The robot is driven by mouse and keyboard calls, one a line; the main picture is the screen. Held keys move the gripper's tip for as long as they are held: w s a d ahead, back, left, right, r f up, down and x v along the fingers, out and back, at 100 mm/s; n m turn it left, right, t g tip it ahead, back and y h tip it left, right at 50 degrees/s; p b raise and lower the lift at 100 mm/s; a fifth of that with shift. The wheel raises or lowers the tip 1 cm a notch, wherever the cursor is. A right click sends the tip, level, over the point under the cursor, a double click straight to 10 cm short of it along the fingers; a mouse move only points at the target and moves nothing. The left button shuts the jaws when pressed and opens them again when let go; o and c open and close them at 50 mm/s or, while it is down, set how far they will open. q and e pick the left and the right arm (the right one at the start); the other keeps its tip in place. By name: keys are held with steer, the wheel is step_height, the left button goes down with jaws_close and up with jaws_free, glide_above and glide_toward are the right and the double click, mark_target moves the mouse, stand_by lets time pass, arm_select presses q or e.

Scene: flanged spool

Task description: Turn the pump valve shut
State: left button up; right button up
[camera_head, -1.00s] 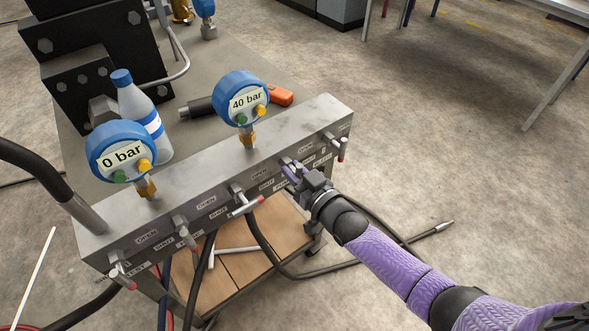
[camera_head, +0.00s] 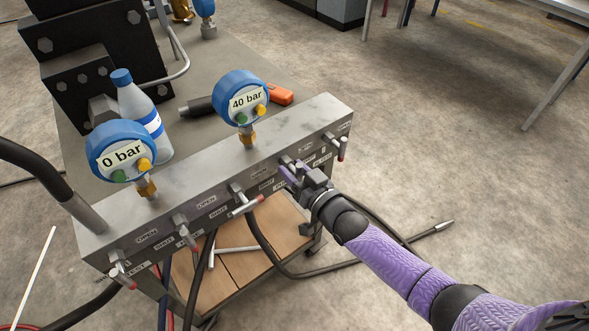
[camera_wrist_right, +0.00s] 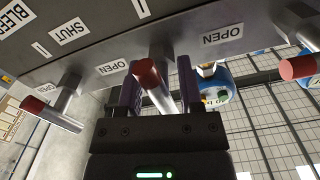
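The grey valve block (camera_head: 190,180) runs along the cart's front edge, with a row of red-tipped lever valves. My right gripper (camera_head: 289,174) is at the second valve from the right, beside a label partly reading "PU"; the gripper mostly hides that lever. In the right wrist view, the lever (camera_wrist_right: 150,76) with its red end lies between the two purple fingers of my right gripper (camera_wrist_right: 157,88). The fingers are apart, with a visible gap between the lever and the right finger. My left gripper is not in view.
Neighbouring levers (camera_head: 245,206) and (camera_head: 341,148) stick out either side of my gripper. Two blue gauges read 0 bar (camera_head: 121,153) and 40 bar (camera_head: 243,101). A bottle (camera_head: 140,112) stands behind the block. Black hoses (camera_head: 290,273) hang below.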

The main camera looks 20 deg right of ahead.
steer(key=shift+o, duration=0.5)
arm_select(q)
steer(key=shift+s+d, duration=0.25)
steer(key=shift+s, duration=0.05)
arm_select(e)
steer(key=shift+s, duration=0.1)
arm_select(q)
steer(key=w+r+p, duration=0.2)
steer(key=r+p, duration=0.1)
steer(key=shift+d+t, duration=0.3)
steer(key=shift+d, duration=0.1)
arm_select(e)
steer(key=v, duration=0.9)
steer(key=shift+s+d, duration=0.15)
steer(key=shift+s, duration=0.2)
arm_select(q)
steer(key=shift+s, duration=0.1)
